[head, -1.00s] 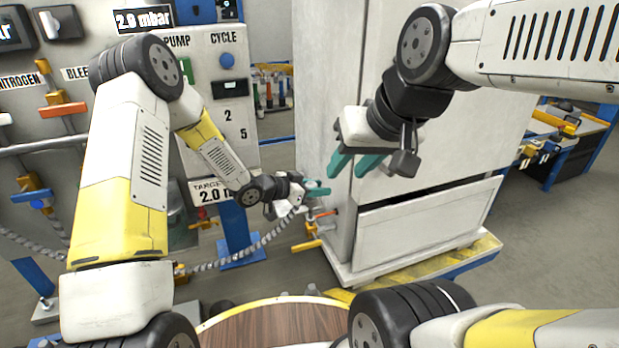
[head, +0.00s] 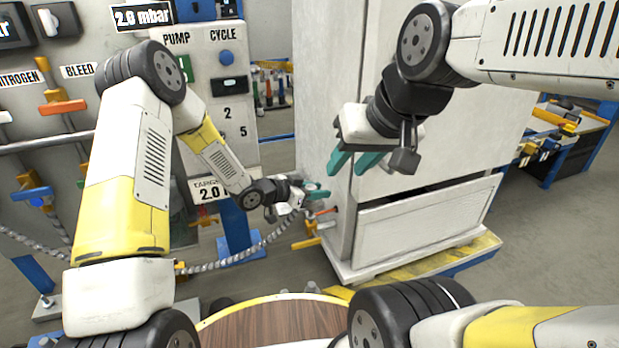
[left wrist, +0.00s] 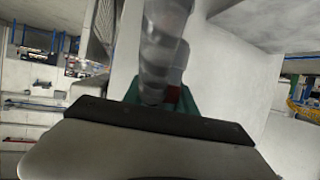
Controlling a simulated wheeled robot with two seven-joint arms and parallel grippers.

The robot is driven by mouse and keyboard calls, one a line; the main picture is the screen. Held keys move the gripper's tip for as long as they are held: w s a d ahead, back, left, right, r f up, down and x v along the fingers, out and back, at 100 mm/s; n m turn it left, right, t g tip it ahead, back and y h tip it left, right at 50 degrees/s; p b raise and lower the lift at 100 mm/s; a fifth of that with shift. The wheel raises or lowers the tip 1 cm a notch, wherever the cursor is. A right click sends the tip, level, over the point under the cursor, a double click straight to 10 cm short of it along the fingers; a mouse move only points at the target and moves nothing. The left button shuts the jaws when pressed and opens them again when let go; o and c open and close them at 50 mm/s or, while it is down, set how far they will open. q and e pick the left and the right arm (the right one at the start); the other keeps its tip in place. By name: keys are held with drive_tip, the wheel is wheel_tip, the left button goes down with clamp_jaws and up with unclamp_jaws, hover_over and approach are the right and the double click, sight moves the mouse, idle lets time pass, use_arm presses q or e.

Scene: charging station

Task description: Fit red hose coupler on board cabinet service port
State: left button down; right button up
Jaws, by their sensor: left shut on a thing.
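My left gripper (head: 318,192) is shut with its teal fingers close to the lower left side of the white board cabinet (head: 394,222). It holds the end of the grey hose (head: 240,257), which also shows in the left wrist view (left wrist: 163,45). A small red patch of the coupler (left wrist: 173,95) shows between the teal fingers there; most of it is hidden. A small red-orange fitting (head: 325,212) shows on the cabinet side just below the gripper. I cannot tell whether coupler and port touch. My right gripper (head: 355,162) is open and empty before the cabinet front.
A yellow valve handle (head: 306,243) sticks out low beside the cabinet. The grey pump panel (head: 215,60) with buttons and valves stands at the left. A round wooden top (head: 270,322) is in front. A blue workbench (head: 575,130) stands back right.

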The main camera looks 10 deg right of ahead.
use_arm(q)
drive_tip(key=shift+f, duration=1.7)
drive_tip(key=c, duration=0.9)
unclamp_jaws()
drive_tip(key=shift+a, duration=0.1)
drive_tip(key=v, duration=0.7)
drive_tip(key=shift+s+a, duration=0.2)
drive_tip(key=shift+a, duration=0.05)
